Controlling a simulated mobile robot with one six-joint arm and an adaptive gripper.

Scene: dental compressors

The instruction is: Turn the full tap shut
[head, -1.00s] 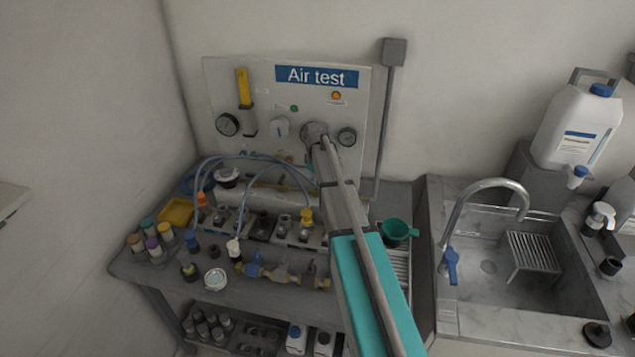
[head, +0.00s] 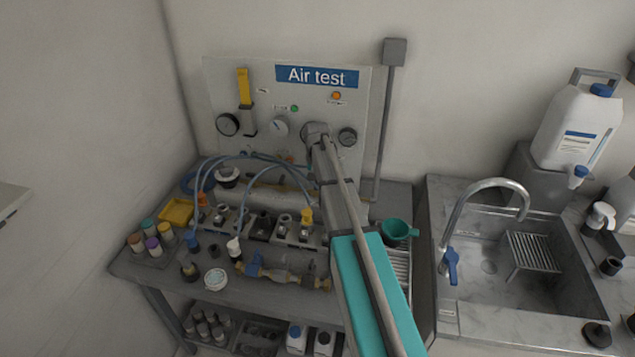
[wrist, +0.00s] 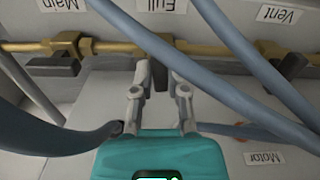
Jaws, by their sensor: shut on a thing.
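The full tap (wrist: 161,76) is a dark lever on a brass pipe, under an upside-down "Full" label (wrist: 160,4) in the wrist view. My gripper (wrist: 163,72) has one finger on each side of this lever and is shut on it. The lever points down the picture, across the pipe. The fingers and blue hoses partly hide it. In the head view my arm reaches to the Air test panel (head: 220,85) and hides the tap and the gripper's tips.
The main tap (wrist: 52,66) is left and the vent tap (wrist: 291,65) right on the same brass pipe (wrist: 110,47). Blue hoses (wrist: 225,95) cross close to my fingers. A bench (head: 150,265) with bottles and fittings is below; a sink (head: 480,290) stands right.

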